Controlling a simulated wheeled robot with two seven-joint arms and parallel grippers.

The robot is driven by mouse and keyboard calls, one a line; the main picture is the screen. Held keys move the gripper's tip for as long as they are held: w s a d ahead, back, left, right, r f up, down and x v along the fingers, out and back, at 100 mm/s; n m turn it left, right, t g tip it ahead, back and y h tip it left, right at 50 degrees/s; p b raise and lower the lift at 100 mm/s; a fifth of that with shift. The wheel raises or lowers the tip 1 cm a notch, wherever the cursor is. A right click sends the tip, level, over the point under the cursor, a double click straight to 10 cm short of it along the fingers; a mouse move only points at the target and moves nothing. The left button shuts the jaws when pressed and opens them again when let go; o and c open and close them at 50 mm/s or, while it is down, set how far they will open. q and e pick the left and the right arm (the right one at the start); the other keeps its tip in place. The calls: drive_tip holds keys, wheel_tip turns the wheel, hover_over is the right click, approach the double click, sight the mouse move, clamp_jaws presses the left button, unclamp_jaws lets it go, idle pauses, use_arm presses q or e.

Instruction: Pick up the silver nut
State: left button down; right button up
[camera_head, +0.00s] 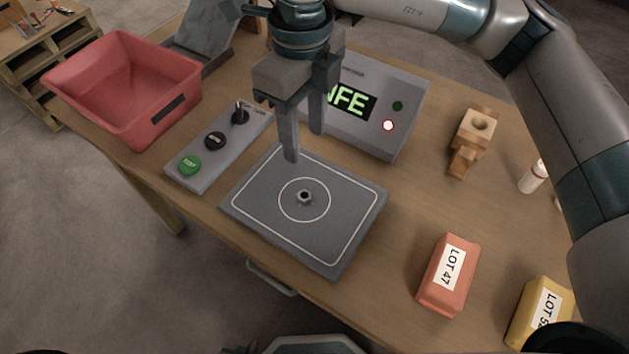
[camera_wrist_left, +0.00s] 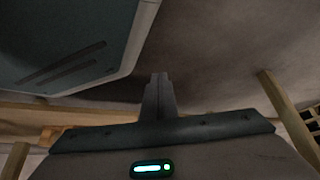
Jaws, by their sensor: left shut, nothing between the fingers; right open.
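The silver nut (camera_head: 304,196), a small metallic ring with a dark hole, lies inside the white circle on the grey plate (camera_head: 343,256) in the head view. My right gripper (camera_head: 303,147) points down above the plate's back edge, beyond the nut in the picture. Its two fingers are apart with nothing between them, and they do not touch the nut. My left gripper (camera_wrist_left: 159,78) shows only in the left wrist view. Its fingers are closed together and hold nothing, away from the nut.
A panel with a green button (camera_head: 189,165) and a red bin (camera_head: 120,95) stand left. A display box (camera_head: 410,100) stands behind the plate. A wooden block piece (camera_head: 474,135), a white bottle (camera_head: 533,177), an orange block (camera_head: 437,291) and a yellow block (camera_head: 524,314) stand right.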

use_arm(q)
drive_tip(key=s+a+f+g+p, duration=0.1)
drive_tip(key=s+a+p, duration=0.1)
drive_tip(key=s, duration=0.4)
drive_tip(key=s+a+f+g+y+p, duration=0.1)
drive_tip(key=s+a+g, duration=0.1)
drive_tip(key=s, duration=0.4)
drive_tip(key=shift+s+a+f+p, duration=0.15)
drive_tip(key=shift+s+a+p, duration=0.2)
drive_tip(key=shift+a, duration=0.25)
use_arm(e)
hover_over(306, 199)
wheel_tip(306, 199, down, 12)
drive_tip(key=shift+f, duration=0.1)
use_arm(q)
drive_tip(key=shift+g, duration=0.3)
use_arm(e)
drive_tip(key=shift+f, duration=0.1)
